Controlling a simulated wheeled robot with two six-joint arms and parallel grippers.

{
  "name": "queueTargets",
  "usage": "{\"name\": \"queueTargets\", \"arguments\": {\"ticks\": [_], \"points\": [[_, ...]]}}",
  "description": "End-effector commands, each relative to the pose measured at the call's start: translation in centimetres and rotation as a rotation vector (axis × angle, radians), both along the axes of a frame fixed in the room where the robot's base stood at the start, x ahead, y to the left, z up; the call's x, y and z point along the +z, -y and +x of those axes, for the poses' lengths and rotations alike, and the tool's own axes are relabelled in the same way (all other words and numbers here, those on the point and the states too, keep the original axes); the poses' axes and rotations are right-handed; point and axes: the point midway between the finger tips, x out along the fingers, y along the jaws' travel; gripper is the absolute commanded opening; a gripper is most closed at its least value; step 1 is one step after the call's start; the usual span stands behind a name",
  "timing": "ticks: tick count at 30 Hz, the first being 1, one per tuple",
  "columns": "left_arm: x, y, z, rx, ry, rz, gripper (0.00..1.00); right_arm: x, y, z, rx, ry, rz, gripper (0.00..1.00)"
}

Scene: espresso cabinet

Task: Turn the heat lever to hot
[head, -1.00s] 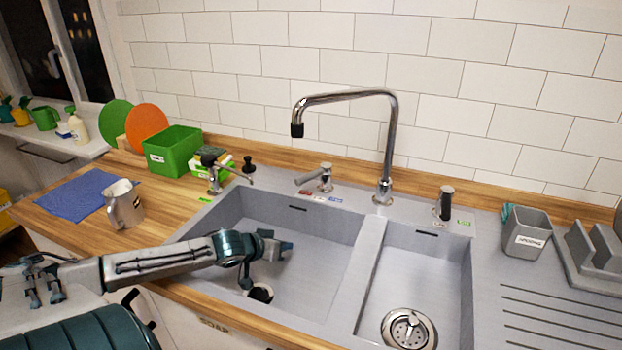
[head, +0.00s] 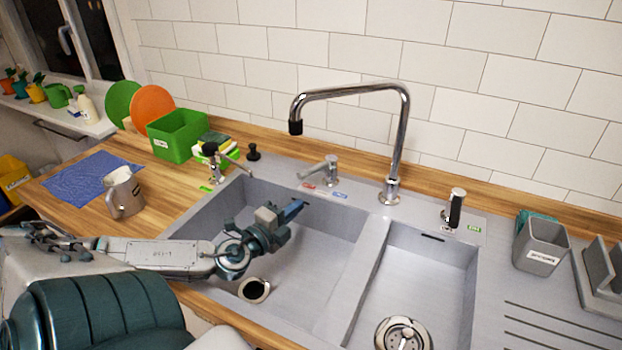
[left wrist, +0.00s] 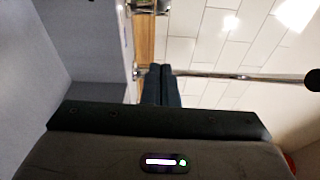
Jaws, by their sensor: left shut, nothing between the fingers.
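The heat lever (head: 325,170) is a small chrome tap lever on the sink's back ledge, left of the tall tap. Its handle points left, and red and blue labels lie in front of it. What looks like part of it shows at the top edge of the left wrist view (left wrist: 148,7). My left gripper (head: 297,207) is over the large basin, in front of and below the lever, apart from it. Its fingers are together and empty, also in the left wrist view (left wrist: 161,84). My right gripper is not in view.
The tall chrome tap (head: 398,140) arches over the basins. A black-knobbed fitting (head: 213,160) stands left, and a black-handled one (head: 455,208) right. A metal jug (head: 124,192), blue cloth (head: 90,180) and green bin (head: 178,136) are on the left counter.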

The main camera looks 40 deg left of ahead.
Motion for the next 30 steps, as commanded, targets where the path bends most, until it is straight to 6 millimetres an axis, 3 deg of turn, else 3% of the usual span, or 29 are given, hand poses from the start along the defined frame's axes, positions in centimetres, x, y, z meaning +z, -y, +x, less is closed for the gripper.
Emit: {"name": "queueTargets", "arguments": {"ticks": [14, 27, 30], "points": [[0.0, -0.5, 4.9, 0.003, 0.005, -0.009, 0.00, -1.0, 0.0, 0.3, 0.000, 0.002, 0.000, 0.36], [0.3, -1.0, 10.1, 0.003, 0.003, -0.012, 0.00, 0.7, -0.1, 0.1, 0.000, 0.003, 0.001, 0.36], [0.1, -2.5, 10.0, 0.001, -0.002, 0.000, 0.00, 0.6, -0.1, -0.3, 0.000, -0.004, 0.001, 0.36]]}}
